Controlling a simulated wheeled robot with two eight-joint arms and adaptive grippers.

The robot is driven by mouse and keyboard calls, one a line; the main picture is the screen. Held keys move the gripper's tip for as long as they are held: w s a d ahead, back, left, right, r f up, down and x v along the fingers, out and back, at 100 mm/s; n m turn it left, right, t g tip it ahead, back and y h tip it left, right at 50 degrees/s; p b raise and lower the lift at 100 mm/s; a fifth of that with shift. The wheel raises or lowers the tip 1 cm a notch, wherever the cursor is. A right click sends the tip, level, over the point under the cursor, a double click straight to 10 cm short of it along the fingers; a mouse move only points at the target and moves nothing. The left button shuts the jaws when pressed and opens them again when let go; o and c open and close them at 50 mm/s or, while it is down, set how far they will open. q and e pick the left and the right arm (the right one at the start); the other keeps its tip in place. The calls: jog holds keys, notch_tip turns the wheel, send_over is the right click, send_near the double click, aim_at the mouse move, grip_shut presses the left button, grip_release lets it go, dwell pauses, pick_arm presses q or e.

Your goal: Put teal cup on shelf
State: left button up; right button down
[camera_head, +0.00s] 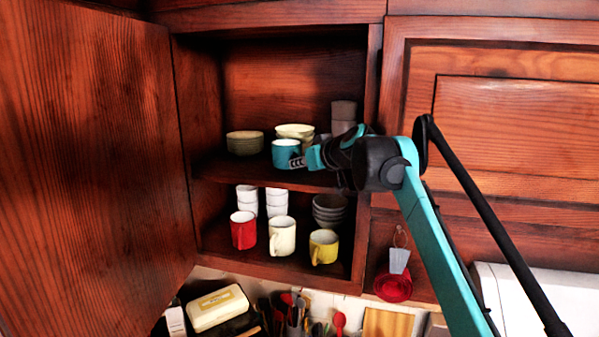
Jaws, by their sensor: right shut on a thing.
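The teal cup (285,153) is upright at the front of the upper cabinet shelf (222,172). My right gripper (298,161) reaches in from the right and is shut on the right side of the teal cup. Whether the cup's base touches the shelf or is just above it, I cannot tell. My left gripper is not in view.
Bowls (244,143) and grey cups (343,115) stand behind on the upper shelf. Below are a red mug (243,230), a cream mug (282,236), a yellow mug (323,246), white cups and grey bowls. The open cabinet door (90,160) fills the left side.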

jog(key=shift+s+f, duration=0.1)
jog(key=shift+f, duration=0.4)
jog(key=shift+s+f, duration=0.1)
jog(key=shift+s, duration=0.25)
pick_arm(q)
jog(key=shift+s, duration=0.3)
pick_arm(e)
jog(key=shift+w, duration=0.1)
jog(key=c, duration=1.6)
grip_release()
jog(key=shift+w+f, duration=0.2)
jog(key=shift+s+r, duration=0.1)
jog(key=shift+s, duration=0.05)
jog(key=shift+s+r, duration=0.1)
jog(key=shift+s, duration=0.05)
